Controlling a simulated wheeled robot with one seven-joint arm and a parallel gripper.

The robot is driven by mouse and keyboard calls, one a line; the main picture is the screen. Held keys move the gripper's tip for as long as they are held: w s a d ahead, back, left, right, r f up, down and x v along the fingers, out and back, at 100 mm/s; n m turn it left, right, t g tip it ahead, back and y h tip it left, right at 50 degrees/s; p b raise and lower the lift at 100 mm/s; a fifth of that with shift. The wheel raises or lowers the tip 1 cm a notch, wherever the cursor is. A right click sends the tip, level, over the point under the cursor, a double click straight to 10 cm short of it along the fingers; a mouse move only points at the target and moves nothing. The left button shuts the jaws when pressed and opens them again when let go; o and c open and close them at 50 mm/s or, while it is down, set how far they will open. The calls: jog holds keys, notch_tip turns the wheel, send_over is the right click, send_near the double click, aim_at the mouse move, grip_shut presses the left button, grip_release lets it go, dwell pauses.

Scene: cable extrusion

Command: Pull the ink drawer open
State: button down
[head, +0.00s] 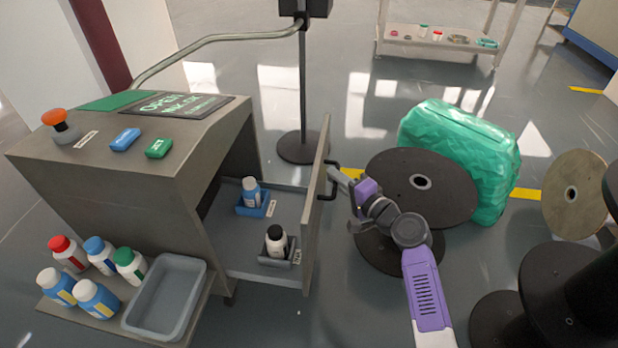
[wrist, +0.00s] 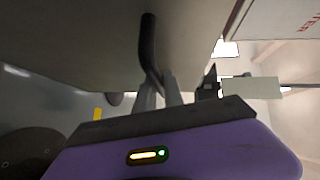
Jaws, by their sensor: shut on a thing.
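The ink drawer (head: 262,229) stands pulled out from the grey machine (head: 183,150) in the head view. Its upright front panel (head: 317,200) carries a dark bar handle (head: 333,180), which also shows in the wrist view (wrist: 148,45). My gripper (head: 337,176) reaches the handle from the right and is shut on it; its fingers (wrist: 160,92) meet the handle's lower end in the wrist view.
Several capped bottles (head: 96,298) and an empty grey tray (head: 166,297) are on the machine's front shelf. A dark cable reel (head: 420,185) and a green wrapped bundle (head: 462,155) stand right of my gripper. A black post (head: 301,90) stands behind the drawer.

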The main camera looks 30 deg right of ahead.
jog(key=s+d, duration=0.4)
jog(key=d, duration=0.2)
jog(key=shift+s+d+b, duration=0.15)
jog(key=shift+s+b, duration=0.15)
jog(key=c, duration=1.5)
grip_release()
jog(key=shift+o, duration=0.2)
jog(key=s+d+r+p, duration=0.1)
jog(key=s+p, duration=0.1)
jog(key=s, duration=0.5)
jog(key=shift+s, duration=0.3)
jog(key=shift+d, duration=0.1)
